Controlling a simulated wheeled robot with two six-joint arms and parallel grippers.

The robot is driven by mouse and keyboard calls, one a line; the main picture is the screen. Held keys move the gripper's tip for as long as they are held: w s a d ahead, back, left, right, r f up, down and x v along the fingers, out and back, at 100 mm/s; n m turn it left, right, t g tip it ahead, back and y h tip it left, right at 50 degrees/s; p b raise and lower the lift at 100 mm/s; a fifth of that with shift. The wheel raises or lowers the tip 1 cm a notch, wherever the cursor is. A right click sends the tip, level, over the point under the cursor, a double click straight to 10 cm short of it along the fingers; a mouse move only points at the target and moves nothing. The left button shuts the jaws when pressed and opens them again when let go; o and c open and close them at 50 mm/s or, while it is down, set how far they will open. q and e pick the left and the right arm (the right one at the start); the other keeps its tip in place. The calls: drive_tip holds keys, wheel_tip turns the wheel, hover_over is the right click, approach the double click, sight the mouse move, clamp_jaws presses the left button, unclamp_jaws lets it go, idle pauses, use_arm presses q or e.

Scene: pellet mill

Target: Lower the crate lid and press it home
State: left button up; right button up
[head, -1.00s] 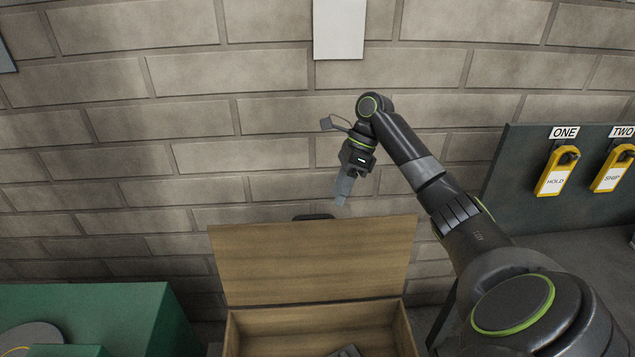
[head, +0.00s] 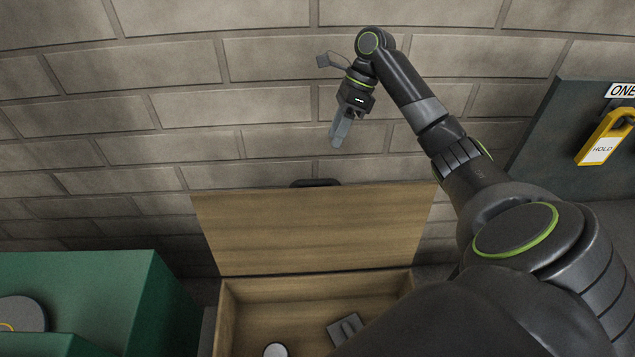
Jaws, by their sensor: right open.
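The wooden crate (head: 229,318) stands at the bottom middle of the head view with its top open. Its lid (head: 315,232) is raised, standing up at the back of the crate. A dark handle (head: 316,183) shows at the lid's top edge. My right gripper (head: 337,141) is open and empty, pointing down above the lid's top edge and apart from it. My right arm hides the crate's front right part. My left gripper is not in view.
Inside the crate lie a grey block-like part (head: 345,329) and a round pale-topped object (head: 275,350). A green cabinet (head: 85,285) stands at the left. A dark board (head: 560,150) with a yellow tag (head: 604,138) is at the right. A brick wall (head: 190,105) closes the back.

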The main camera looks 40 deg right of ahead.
sight(316, 180)
drive_tip(key=x, duration=1.1)
drive_tip(key=shift+p, duration=0.3)
drive_tip(key=shift+a+f, duration=0.3)
drive_tip(key=shift+f, duration=0.3)
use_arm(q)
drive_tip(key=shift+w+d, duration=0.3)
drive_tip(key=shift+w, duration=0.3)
use_arm(e)
drive_tip(key=shift+c, duration=0.6)
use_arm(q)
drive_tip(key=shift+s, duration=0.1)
use_arm(e)
clamp_jaws()
